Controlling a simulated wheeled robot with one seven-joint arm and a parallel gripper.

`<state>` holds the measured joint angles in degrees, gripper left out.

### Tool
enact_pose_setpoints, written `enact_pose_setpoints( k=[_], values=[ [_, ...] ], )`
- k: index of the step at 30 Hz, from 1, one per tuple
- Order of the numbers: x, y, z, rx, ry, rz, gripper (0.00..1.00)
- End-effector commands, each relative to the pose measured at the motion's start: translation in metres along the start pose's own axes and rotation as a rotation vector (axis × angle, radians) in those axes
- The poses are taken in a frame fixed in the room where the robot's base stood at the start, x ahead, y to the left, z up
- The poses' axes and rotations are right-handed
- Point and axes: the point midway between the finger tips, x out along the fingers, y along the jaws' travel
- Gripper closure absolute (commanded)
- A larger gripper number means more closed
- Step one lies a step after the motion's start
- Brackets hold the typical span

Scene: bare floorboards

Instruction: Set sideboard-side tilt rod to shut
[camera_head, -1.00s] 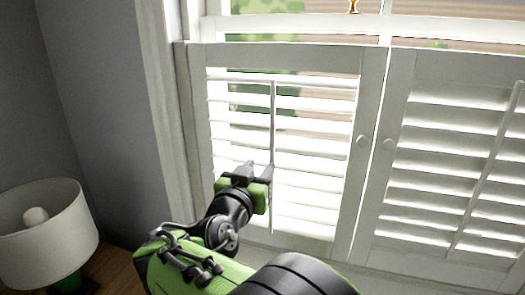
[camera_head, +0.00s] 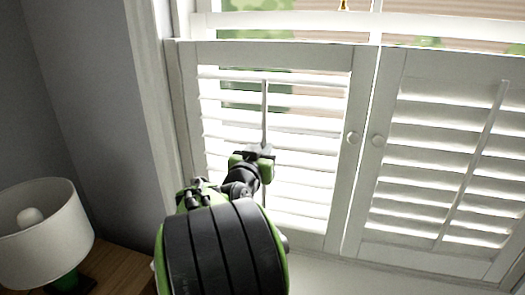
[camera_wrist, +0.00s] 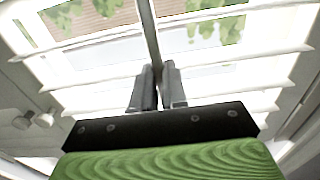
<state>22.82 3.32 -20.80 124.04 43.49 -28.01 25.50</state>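The left shutter panel (camera_head: 187,110), nearer the wooden furniture, has white louvres with gaps that show greenery and brick outside. Its thin upright tilt rod (camera_head: 264,105) runs down the middle of the louvres. My gripper (camera_head: 259,153) is at the rod around mid-height. In the wrist view, the rod (camera_wrist: 150,32) runs down between the two grey fingers of my gripper (camera_wrist: 159,82), which are close together on either side of it. The rod's stretch behind the fingers and wrist is hidden.
The right shutter panel (camera_head: 392,100) has its own slanted-looking rod (camera_head: 470,165). Round knobs (camera_head: 352,138) sit on the meeting stiles. A white lamp (camera_head: 45,235) stands on a wooden top (camera_head: 118,268) at lower left. Grey wall (camera_head: 75,90) lies left of the window.

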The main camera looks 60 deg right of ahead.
Motion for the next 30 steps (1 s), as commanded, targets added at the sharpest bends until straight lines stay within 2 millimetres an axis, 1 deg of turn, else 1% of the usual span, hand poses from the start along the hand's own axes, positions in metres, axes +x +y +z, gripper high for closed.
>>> enact_pose_setpoints(
  k=[5, 8, 12, 14, 21, 22, 26, 27, 30],
  values=[
    [0.0, 0.0, -0.002, 0.001, 0.0, 0.0, 1.0],
    [0.0, 0.0, -0.013, 0.002, 0.002, 0.0, 1.0],
    [0.0, 0.0, -0.037, 0.002, 0.004, 0.0, 1.0],
    [0.0, 0.0, -0.043, 0.002, 0.004, 0.0, 1.0],
    [0.0, 0.0, -0.044, 0.001, 0.01, 0.0, 1.0],
    [0.0, 0.0, -0.044, 0.002, 0.01, 0.0, 0.86],
    [0.0, 0.0, -0.043, 0.001, 0.007, 0.0, 0.66],
    [0.0, 0.0, -0.042, 0.001, 0.006, 0.0, 0.62],
    [0.0, 0.0, -0.042, 0.001, 0.004, 0.0, 0.62]
  ],
)
